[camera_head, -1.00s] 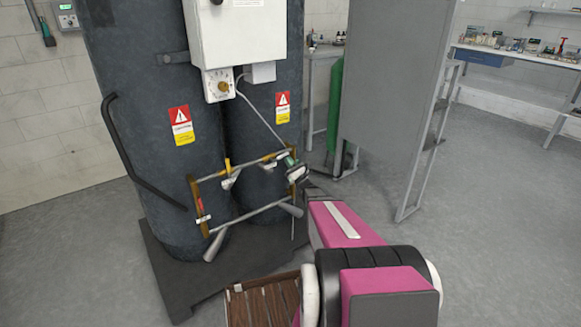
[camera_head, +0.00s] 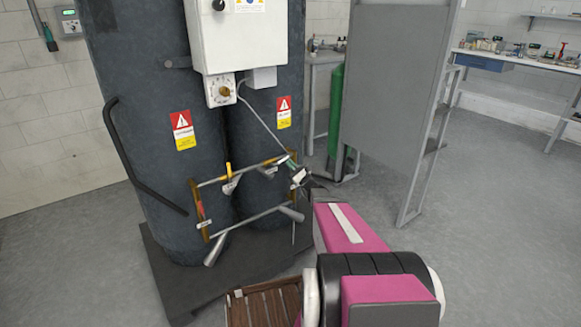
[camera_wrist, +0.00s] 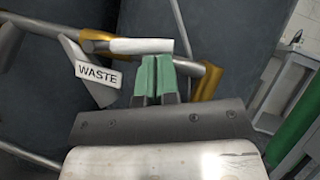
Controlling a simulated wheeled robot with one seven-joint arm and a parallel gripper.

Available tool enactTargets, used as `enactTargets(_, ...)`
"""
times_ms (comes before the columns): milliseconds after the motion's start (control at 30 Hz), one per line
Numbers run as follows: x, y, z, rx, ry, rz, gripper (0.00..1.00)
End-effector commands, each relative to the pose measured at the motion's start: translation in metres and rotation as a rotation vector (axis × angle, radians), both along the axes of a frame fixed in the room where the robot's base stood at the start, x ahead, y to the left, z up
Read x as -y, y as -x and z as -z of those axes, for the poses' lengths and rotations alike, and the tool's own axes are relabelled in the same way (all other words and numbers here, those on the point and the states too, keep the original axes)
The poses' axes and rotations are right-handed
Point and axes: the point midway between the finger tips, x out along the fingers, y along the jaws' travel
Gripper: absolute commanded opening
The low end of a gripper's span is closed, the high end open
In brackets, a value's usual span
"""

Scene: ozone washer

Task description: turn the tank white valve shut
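The white valve handle (camera_wrist: 140,46) lies crosswise on the brass and grey pipework at the top of the wrist view. My gripper (camera_wrist: 156,62) has its two green fingers side by side with only a thin gap. Their tips are at the handle's lower edge, right of its middle; I cannot tell if they touch it. Nothing shows between the fingers. In the head view my gripper (camera_head: 293,160) is at the right end of the pipe frame (camera_head: 240,218), in front of the dark tanks (camera_head: 140,90). The white handle cannot be made out there.
A white control box (camera_head: 240,35) is mounted above the pipes. A green cylinder (camera_head: 336,110) and grey panel (camera_head: 392,100) stand to the right. The floor at right is clear.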

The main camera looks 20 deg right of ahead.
Motion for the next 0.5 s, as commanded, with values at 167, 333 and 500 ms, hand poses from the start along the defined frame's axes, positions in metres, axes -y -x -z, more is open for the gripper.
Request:
enactTargets(167, 0.000, 0.000, -0.010, 0.038, 0.103, -0.001, 0.00)
enactTargets(333, -0.001, 0.001, -0.022, 0.046, 0.125, -0.002, 0.00)
enactTargets(500, -0.003, 0.001, -0.036, 0.104, 0.275, 0.000, 0.00)
